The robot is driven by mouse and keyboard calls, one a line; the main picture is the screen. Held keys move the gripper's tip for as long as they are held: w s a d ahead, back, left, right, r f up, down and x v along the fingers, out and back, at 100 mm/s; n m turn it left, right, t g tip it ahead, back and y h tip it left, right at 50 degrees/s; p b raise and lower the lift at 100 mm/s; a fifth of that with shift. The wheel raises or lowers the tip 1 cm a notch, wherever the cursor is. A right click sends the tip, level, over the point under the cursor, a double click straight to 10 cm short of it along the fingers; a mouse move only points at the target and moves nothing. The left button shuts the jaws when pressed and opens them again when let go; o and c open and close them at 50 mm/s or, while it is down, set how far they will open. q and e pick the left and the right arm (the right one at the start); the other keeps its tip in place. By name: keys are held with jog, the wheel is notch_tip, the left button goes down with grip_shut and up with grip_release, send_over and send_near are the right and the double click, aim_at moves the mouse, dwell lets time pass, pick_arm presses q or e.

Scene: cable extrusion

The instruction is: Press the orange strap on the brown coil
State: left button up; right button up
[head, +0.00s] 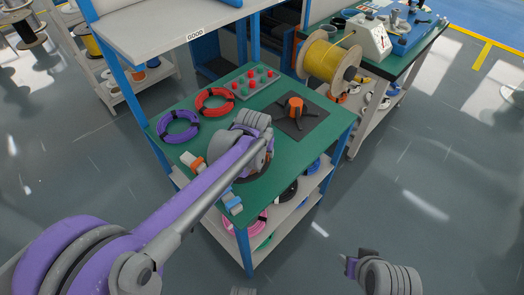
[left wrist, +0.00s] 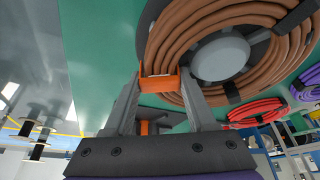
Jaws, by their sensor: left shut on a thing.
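The brown coil (left wrist: 216,20) lies on the green table with dark ties around it. In the head view it is mostly hidden under my left wrist, and only a sliver of its edge shows. My left gripper (left wrist: 160,85) is shut on the orange strap (left wrist: 160,83), a small U-shaped clip between its fingertips. The strap is at the coil's outer edge and appears to touch it; how far it is seated I cannot tell. My right gripper (head: 354,266) is low at the right in the head view, away from the table; its jaws are unclear.
A purple coil (head: 178,127) and a red coil (head: 215,102) lie at the table's back left. A button panel (head: 255,83) and an orange post on a dark base (head: 296,106) stand behind. An orange-topped holder (head: 197,164) and blue-white blocks (head: 232,203) sit along the left edge.

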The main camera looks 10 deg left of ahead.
pick_arm(q)
jog(key=o, duration=1.1)
jog(key=shift+a+r, duration=0.1)
jog(key=shift+r, duration=0.25)
notch_tip(320, 180, up, 3)
jog(key=p, duration=0.3)
jog(key=shift+r, duration=0.2)
jog(key=shift+r+p, duration=1.45)
jog(key=shift+r, duration=0.45)
